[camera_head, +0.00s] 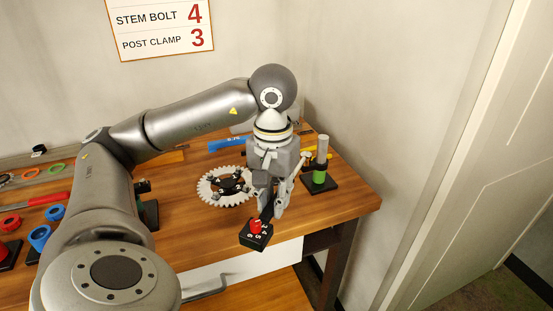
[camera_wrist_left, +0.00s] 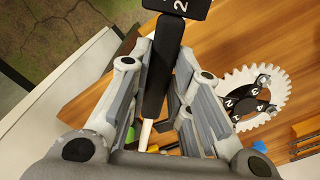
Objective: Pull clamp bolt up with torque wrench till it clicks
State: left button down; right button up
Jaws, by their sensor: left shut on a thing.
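My left gripper (camera_head: 270,203) points down near the table's front right corner. It is shut on a black tool, seemingly the torque wrench (camera_head: 257,236), whose block-shaped head has a red knob and white numbers. In the left wrist view, the wrench's black handle (camera_wrist_left: 156,95) lies between the fingers, with a pale shaft at its lower end. I cannot make out a clamp bolt. My right gripper is not in view.
A white toothed chainring (camera_head: 207,187) with a black numbered spider lies just left of the gripper. A wall sign (camera_head: 160,28) reads stem bolt 4, post clamp 3. Coloured rings, a red-handled tool (camera_head: 48,198) and blue cups (camera_head: 40,237) crowd the left.

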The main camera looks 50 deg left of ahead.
pick_arm(q)
jog(key=shift+s+a+m+b, duration=0.2)
jog(key=shift+a+m+b, duration=0.15)
jog(key=shift+a, duration=0.1)
jog(key=shift+w+d, duration=0.1)
jog(key=shift+w+d+n+p, duration=0.2)
jog(key=shift+d+n+p, duration=0.25)
jog(key=shift+d, duration=0.05)
jog(key=shift+r, duration=0.1)
jog(key=shift+r+p, duration=1.8)
jog(key=shift+r, duration=0.65)
